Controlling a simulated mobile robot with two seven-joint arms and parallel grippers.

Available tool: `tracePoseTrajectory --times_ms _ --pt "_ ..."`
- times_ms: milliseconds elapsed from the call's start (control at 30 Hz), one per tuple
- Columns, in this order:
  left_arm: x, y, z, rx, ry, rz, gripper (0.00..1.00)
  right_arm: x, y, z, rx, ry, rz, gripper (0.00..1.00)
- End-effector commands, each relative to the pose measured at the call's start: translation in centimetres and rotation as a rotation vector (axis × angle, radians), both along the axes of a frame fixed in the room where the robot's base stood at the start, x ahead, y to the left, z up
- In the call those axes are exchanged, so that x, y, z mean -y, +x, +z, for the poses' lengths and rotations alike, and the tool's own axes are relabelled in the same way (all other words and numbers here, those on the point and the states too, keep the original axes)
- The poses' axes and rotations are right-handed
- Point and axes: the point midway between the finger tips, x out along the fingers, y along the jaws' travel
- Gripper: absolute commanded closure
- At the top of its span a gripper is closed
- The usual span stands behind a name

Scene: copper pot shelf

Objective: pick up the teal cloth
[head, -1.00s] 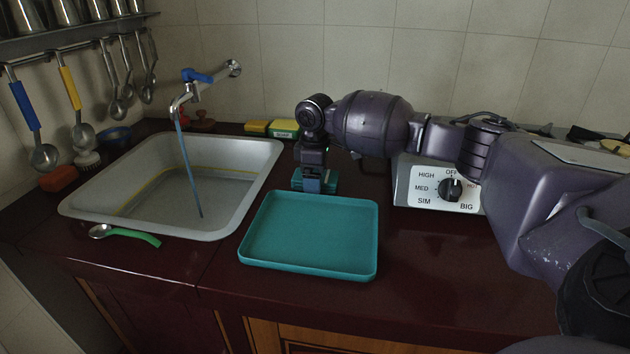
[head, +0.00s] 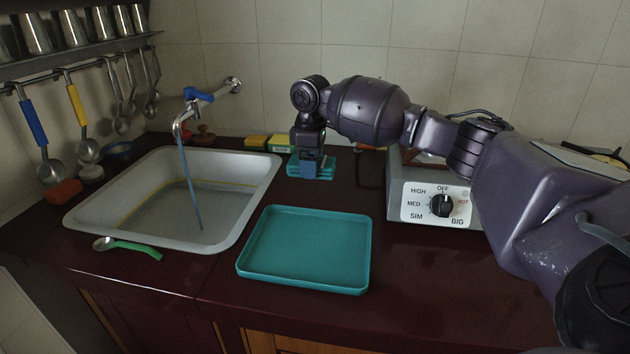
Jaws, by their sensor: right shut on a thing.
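The teal cloth (head: 324,167) is a small folded piece behind the teal tray, partly hidden by my right gripper. My right gripper (head: 305,174) points down and is shut on the cloth. I cannot tell clearly how high the cloth is above the counter. My left gripper is not in view.
A teal tray (head: 308,250) lies empty on the dark red counter (head: 430,275). The sink (head: 255,185) with its tap is at the left. A green-handled spoon (head: 135,247) lies in front of it. Sponges (head: 256,141) sit at the wall. A hot plate (head: 425,205) stands at the right.

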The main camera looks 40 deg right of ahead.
Motion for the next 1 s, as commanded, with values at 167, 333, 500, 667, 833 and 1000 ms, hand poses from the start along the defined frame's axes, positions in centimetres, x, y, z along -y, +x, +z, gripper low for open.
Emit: tracePoseTrajectory --times_ms 167,333,500,667,833,1000 --pt "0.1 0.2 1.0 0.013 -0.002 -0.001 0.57 0.0 0.0 5.5 0.011 0.001 -0.001 0.55" --pt "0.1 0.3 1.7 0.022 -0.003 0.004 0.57 0.0 0.0 8.7 0.006 0.002 0.000 0.55" --pt "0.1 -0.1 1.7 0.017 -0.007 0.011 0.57 0.0 0.0 10.7 0.004 0.001 0.000 0.55" --pt "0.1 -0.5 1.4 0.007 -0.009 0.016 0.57 0.0 0.0 11.5 0.001 0.001 0.000 0.55" --pt "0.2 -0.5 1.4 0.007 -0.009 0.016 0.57 0.0 0.0 11.6 -0.001 0.001 0.000 0.55" --pt "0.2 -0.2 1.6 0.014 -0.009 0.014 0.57 0.0 0.0 11.6 -0.001 0.001 0.000 0.35"
